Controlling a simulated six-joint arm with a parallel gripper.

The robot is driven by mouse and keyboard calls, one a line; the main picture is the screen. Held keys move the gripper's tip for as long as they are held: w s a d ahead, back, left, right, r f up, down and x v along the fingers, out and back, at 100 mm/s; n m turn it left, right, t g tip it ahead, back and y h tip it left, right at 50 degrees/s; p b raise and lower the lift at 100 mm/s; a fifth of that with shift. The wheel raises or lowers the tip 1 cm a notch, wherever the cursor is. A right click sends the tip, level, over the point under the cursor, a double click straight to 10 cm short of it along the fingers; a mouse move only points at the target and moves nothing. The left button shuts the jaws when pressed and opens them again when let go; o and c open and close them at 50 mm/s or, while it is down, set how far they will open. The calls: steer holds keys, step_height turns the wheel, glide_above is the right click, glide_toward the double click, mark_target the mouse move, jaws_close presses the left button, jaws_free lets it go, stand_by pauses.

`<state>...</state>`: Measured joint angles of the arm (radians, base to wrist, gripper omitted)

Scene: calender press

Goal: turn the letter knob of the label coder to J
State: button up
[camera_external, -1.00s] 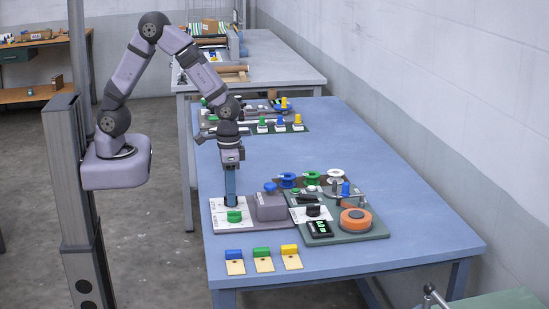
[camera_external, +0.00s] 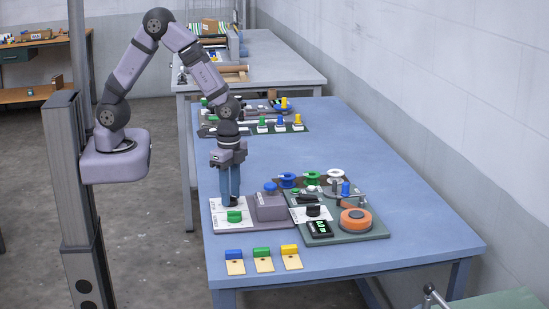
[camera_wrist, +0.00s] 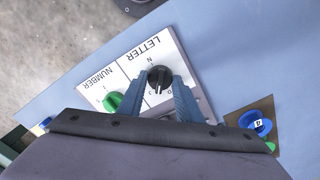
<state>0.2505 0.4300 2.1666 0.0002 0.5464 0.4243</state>
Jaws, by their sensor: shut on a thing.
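The label coder has a white face (camera_wrist: 131,64) with the words LETTER and NUMBER, seen turned in the wrist view. The letter knob (camera_wrist: 159,77) is round and black, on the LETTER half. My gripper (camera_wrist: 160,88) is shut on the letter knob, with a blue finger on either side of it. A few small letters show around the knob, but its pointer setting is too small to read surely. In the external view my gripper (camera_external: 232,200) points straight down over the coder's white plate (camera_external: 220,207), and its fingers hide most of the letter knob.
The green number knob (camera_external: 234,216) sits close in front of my fingers. A grey block with a blue button (camera_external: 270,187) stands just right. A green-grey base (camera_external: 365,232) with an orange roll (camera_external: 355,219) lies farther right. Three colored-handled tags lie in front.

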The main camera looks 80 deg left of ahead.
steer(key=shift+w+r+m+p, duration=0.1)
steer(key=shift+m+p, duration=0.2)
steer(key=shift+m, duration=1.7)
steer(key=o, duration=1.1)
steer(key=shift+c, duration=0.2)
steer(key=shift+r+b, duration=0.65)
steer(key=shift+r, duration=3)
